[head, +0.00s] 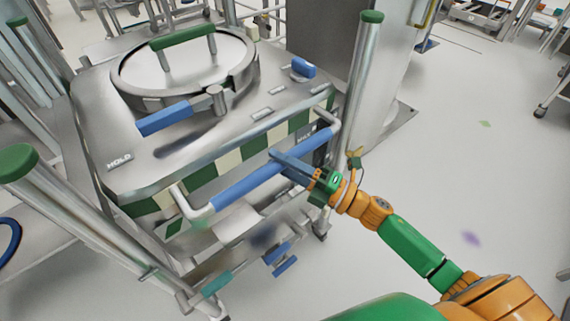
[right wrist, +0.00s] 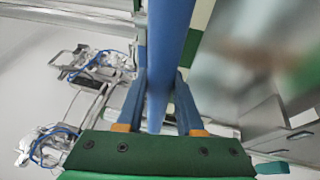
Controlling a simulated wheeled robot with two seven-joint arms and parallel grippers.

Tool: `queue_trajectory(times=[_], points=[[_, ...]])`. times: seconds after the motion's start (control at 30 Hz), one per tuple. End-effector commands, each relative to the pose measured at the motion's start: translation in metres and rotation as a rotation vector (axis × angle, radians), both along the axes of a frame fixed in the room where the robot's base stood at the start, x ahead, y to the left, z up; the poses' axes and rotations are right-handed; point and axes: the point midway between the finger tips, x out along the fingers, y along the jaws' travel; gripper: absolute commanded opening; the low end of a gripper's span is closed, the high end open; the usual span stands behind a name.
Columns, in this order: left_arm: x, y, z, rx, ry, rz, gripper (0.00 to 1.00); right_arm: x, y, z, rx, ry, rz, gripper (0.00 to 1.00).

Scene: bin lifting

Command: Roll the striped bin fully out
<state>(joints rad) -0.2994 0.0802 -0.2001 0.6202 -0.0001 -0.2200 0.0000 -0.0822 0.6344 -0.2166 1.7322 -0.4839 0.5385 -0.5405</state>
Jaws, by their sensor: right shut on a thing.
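The striped bin (head: 215,132) is a steel container with a green-and-cream checkered band along its front edge and a round lid with a green handle on top. A blue-sleeved push bar (head: 248,184) with pale bent ends runs across its front. My right gripper (head: 275,157) is shut on the blue bar, toward its right part. In the right wrist view the blue bar (right wrist: 170,50) passes between the two blue fingers of my right gripper (right wrist: 160,85). My left gripper is not in view.
The bin stands between steel frame posts, one at left (head: 80,220) and one at right (head: 361,80), both with green caps. A steel column (head: 395,60) is behind the right post. The floor (head: 470,150) at right is clear.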

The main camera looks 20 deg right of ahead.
Motion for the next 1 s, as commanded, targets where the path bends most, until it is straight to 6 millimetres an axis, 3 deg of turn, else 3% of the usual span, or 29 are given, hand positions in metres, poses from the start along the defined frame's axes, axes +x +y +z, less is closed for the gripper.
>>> queue_trajectory(times=[0.03, 0.07, 0.17, 0.47, 0.8, 1.0], points=[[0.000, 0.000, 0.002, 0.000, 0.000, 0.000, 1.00, 0.002, -0.001, 0.009, 0.009, -0.017, -0.002, 0.00], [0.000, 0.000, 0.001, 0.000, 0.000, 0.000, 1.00, 0.002, -0.001, 0.009, 0.009, -0.017, -0.002, 0.41], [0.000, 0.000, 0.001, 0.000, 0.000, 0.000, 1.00, 0.001, 0.000, 0.007, 0.007, -0.014, -0.001, 0.66], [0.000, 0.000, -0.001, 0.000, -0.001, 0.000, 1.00, -0.001, -0.002, 0.002, 0.003, -0.007, 0.000, 0.66], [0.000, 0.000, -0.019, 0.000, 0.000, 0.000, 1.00, -0.044, -0.041, -0.011, 0.002, -0.005, 0.000, 0.66], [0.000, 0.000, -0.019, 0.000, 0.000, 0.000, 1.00, -0.048, -0.045, -0.009, 0.002, -0.009, 0.001, 0.66]])
